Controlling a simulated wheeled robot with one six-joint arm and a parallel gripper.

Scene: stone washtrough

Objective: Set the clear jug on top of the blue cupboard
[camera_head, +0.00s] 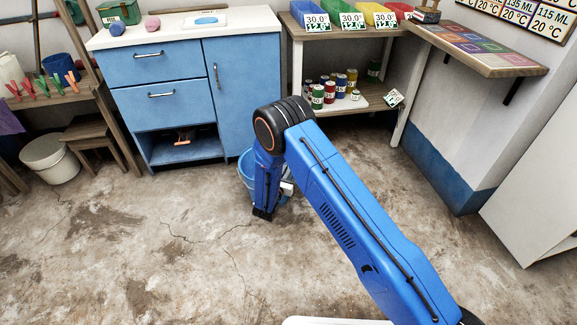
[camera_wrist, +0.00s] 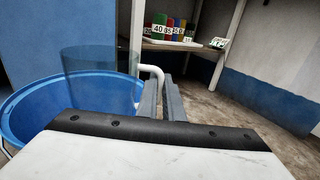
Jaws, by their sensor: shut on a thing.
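The clear jug (camera_wrist: 88,62) is a see-through, bluish cylinder with a white handle (camera_wrist: 154,74); it shows in the wrist view. My gripper (camera_wrist: 165,90) is shut on the jug at its handle, and the jug looks upright. Its lower part appears over or in front of a blue bucket; I cannot tell whether it is inside the bucket. The blue cupboard (camera_head: 231,95) stands at the back left with a pale worktop (camera_head: 180,33).
On the worktop lie a green box (camera_head: 119,12), a blue lump (camera_head: 117,29), a pink lump (camera_head: 153,23) and a blue-and-white flat item (camera_head: 206,21). The blue bucket (camera_head: 245,170) stands beside my arm; it also shows in the wrist view (camera_wrist: 30,98). A shelf (camera_head: 345,104) holds several cans.

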